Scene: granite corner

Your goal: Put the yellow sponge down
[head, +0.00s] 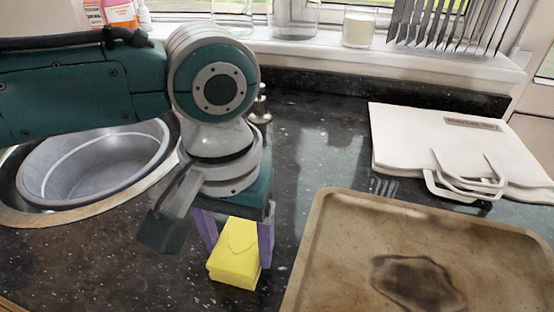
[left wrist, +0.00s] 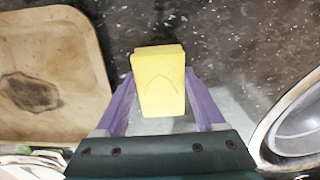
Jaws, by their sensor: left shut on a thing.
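The yellow sponge (head: 234,258) is a small yellow block between the purple fingers of my left gripper (head: 237,232). In the head view it is low over or on the dark granite counter (head: 150,275), left of the tray; I cannot tell whether it touches the counter. In the left wrist view the sponge (left wrist: 159,82) sits between the two fingertips of my left gripper (left wrist: 160,98), which is shut on it. My right gripper does not show in either view.
A stained brown tray (head: 335,225) lies to the right of the sponge. A sink (head: 85,165) with a grey basin is at the left. White boards with handles (head: 425,140) lie at the back right. Bare counter surrounds the sponge.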

